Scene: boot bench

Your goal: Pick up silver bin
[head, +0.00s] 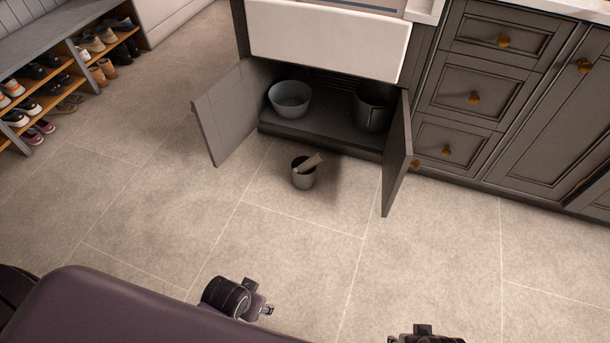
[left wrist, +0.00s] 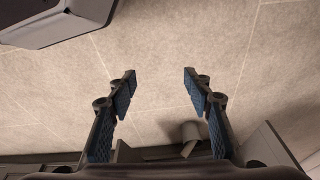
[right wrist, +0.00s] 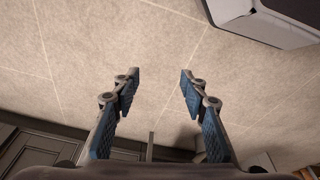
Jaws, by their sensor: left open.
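A small silver-grey bin (head: 304,178) stands upright on the floor in front of the open sink cabinet, with a pale rolled or cylindrical item (head: 309,162) leaning out of its top. A grey cylindrical shape, likely this bin, shows beyond the fingers in the left wrist view (left wrist: 190,133). A taller dark metallic bin (head: 373,108) stands inside the cabinet at right. My left gripper (head: 268,309) is open and empty above the floor, well apart from the bins. My right gripper (right wrist: 160,78) is open and empty; only its top shows at the head view's bottom edge.
A grey-blue basin (head: 290,98) sits in the cabinet at left. The cabinet's left door (head: 230,115) and right door (head: 397,155) stand open on either side. A shoe bench (head: 70,75) is at upper left. The tiled floor between me and the small bin is clear.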

